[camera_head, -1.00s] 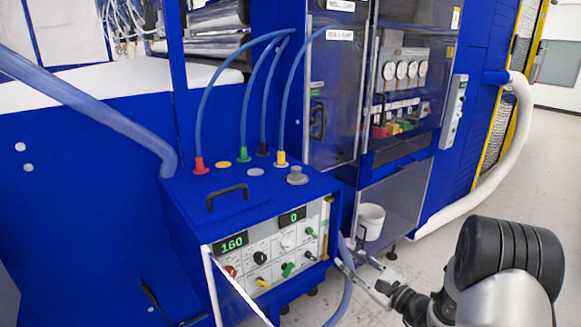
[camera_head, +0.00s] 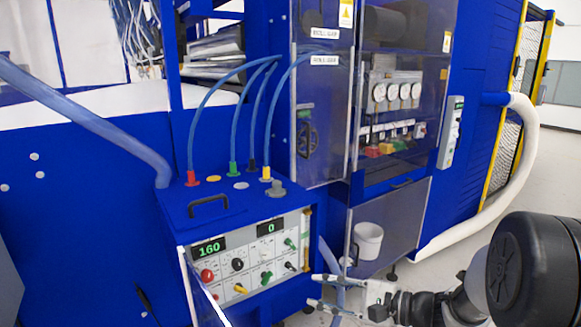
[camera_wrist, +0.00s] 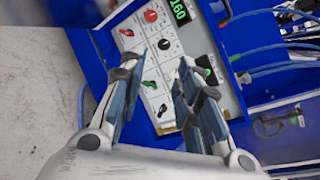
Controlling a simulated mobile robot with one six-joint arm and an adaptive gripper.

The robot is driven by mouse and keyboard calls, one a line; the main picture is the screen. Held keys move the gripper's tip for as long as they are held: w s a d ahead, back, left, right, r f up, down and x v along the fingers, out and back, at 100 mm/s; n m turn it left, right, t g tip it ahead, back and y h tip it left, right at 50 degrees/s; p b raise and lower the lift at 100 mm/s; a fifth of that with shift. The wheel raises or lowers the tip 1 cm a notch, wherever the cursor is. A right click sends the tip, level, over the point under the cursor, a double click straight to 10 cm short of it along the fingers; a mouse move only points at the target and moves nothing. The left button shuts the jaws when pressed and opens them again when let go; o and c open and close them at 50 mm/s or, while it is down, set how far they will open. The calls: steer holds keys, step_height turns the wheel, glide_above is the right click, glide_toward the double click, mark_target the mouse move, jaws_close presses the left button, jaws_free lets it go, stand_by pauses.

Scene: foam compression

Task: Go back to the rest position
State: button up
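My gripper (camera_head: 318,292) is at the lower middle right of the head view, in front of and to the right of the blue control box (camera_head: 190,230). Its two fingers are spread apart with nothing between them. In the wrist view the open fingers (camera_wrist: 152,82) point toward the box's front panel (camera_wrist: 150,62), which carries a red knob, black knobs and several coloured switches. The panel also shows in the head view (camera_head: 250,262), with green displays reading 160 and 0. My fingers look apart from the panel, though the exact distance cannot be told.
Blue hoses (camera_head: 190,115) rise from coloured plugs on the box top. A clear-doored cabinet (camera_head: 398,100) stands behind, with a white bucket (camera_head: 368,240) low inside. A thick white hose (camera_head: 522,150) curves down at the right. Open floor (camera_wrist: 45,95) shows in the wrist view.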

steer(key=s+a+r+n+g+h, duration=0.1)
steer(key=s+a+n+g+h, duration=0.15)
steer(key=s, duration=0.45)
steer(key=s+a+r+n+g+h, duration=0.1)
steer(key=s+n+g, duration=0.1)
steer(key=s+n, duration=0.3)
steer(key=s+a+r+n+g+h, duration=0.1)
steer(key=s+n+g+h, duration=0.1)
steer(key=s, duration=0.6)
steer(key=s+d+n+t+h, duration=0.3)
steer(key=s+d+n+h, duration=0.2)
steer(key=s+d+h, duration=0.3)
steer(key=d, duration=0.3)
steer(key=shift+s+r+n, duration=0.2)
steer(key=shift+r+n, duration=0.15)
steer(key=shift+r, duration=0.05)
